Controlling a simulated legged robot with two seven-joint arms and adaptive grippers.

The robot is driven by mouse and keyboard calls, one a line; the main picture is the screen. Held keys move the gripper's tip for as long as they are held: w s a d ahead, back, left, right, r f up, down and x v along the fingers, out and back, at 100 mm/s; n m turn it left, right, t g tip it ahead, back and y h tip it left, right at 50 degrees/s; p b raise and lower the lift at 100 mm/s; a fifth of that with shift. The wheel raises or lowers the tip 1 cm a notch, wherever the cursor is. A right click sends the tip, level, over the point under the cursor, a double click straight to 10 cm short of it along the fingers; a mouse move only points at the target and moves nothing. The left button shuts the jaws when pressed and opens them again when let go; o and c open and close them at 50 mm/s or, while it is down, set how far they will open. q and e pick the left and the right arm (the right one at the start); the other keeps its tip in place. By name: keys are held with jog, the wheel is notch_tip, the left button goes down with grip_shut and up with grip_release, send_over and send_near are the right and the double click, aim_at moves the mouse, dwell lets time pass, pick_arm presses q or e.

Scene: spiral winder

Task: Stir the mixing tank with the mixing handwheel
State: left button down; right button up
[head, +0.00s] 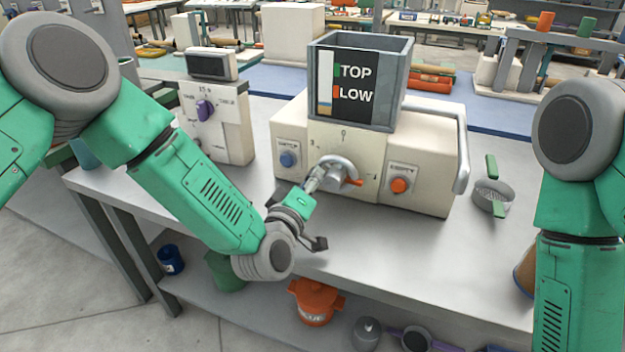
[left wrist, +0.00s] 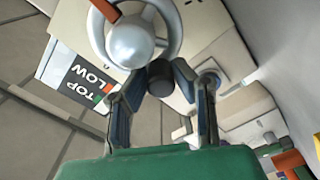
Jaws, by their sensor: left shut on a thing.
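The mixing handwheel (head: 338,174), a silver ring with a domed hub and an orange pointer, is on the front of the cream machine (head: 437,150). It also shows in the left wrist view (left wrist: 136,40). The mixing tank (head: 398,95) is an open grey box on top, with a "TOP / LOW" panel in front. My left gripper (head: 315,182) is at the wheel's left side. In the left wrist view its fingers (left wrist: 163,80) are closed around a dark cylindrical handle (left wrist: 160,82) at the rim. My right arm shows at the right, but its gripper is out of view.
A blue button (head: 288,160) and an orange button (head: 401,185) flank the wheel. A control box with a purple knob (head: 205,110) stands left. A sieve with green handles (head: 492,197) lies right. The bench front (head: 400,262) is clear; an orange pot (head: 316,301) sits below.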

pick_arm(q)
jog(key=shift+s+d+f, duration=0.1)
jog(key=shift+f, duration=0.05)
jog(key=c, duration=1.4)
grip_release()
jog(key=shift+o, duration=0.2)
jog(key=shift+s, duration=0.1)
jog(key=v, duration=1.1)
jog(key=shift+s, duration=0.35)
